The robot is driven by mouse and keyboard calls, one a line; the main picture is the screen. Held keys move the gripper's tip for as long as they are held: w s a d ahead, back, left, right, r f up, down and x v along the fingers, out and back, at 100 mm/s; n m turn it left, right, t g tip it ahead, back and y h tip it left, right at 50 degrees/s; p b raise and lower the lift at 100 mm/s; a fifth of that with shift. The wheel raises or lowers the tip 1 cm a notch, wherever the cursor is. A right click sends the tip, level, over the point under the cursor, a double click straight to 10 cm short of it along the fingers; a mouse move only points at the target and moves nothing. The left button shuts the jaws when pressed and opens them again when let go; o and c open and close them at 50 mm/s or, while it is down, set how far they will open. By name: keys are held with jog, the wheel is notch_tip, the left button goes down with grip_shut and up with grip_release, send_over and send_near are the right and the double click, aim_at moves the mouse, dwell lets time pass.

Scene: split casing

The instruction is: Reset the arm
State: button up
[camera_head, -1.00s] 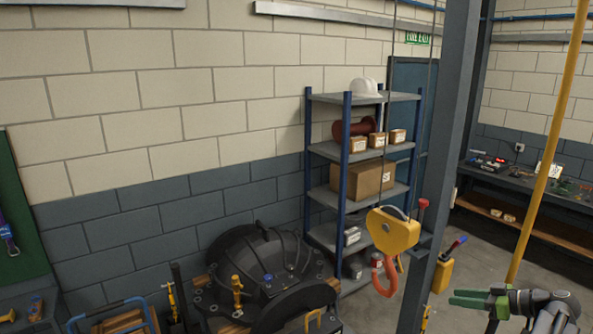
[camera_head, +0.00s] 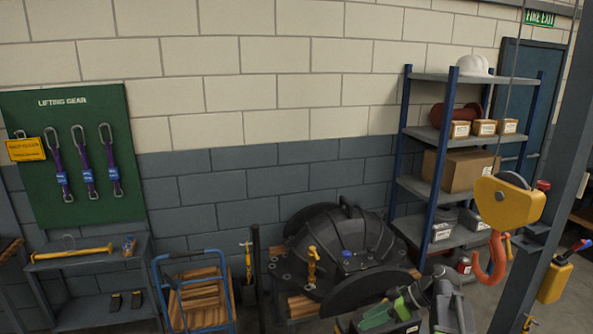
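My gripper (camera_head: 382,314), with green fingers on a dark arm, shows at the bottom edge, right of centre. It appears in front of the lower right of the black split casing (camera_head: 352,246). I cannot tell from this one view how far it is from the casing. No object shows between the fingers, but the gap between them is unclear. The arm is partly cut off by the lower edge of the picture.
A yellow crane hook block (camera_head: 508,203) hangs at the right beside a grey post (camera_head: 540,235). A shelf rack (camera_head: 428,190) stands behind. A blue trolley (camera_head: 158,290), a grey bench (camera_head: 85,262) and the lifting gear board (camera_head: 112,180) are at the left.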

jog(key=s+a+f+b, duration=0.1)
jog(key=a+f, duration=0.1)
jog(key=a, duration=0.1)
jog(key=s+a+f+g+h+b, duration=0.1)
jog(key=a+f, duration=0.2)
jog(key=a+f+g+h+b, duration=0.1)
jog(key=a+f, duration=0.2)
jog(key=shift+s+a+f, duration=0.25)
jog(key=shift+s+a, duration=0.1)
jog(key=shift+s, duration=0.05)
jog(key=s+a+f+m+h+b, duration=0.2)
jog(key=s+a+f+h+b, duration=0.1)
jog(key=a+f, duration=0.15)
jog(key=s+d+f+m+h, duration=0.1)
jog(key=d+f+m+h, duration=0.1)
jog(key=d+m+h, duration=0.2)
jog(key=d+m, duration=0.3)
jog(key=m, duration=0.2)
jog(key=shift+s+f, duration=0.15)
jog(key=shift+f, duration=0.05)
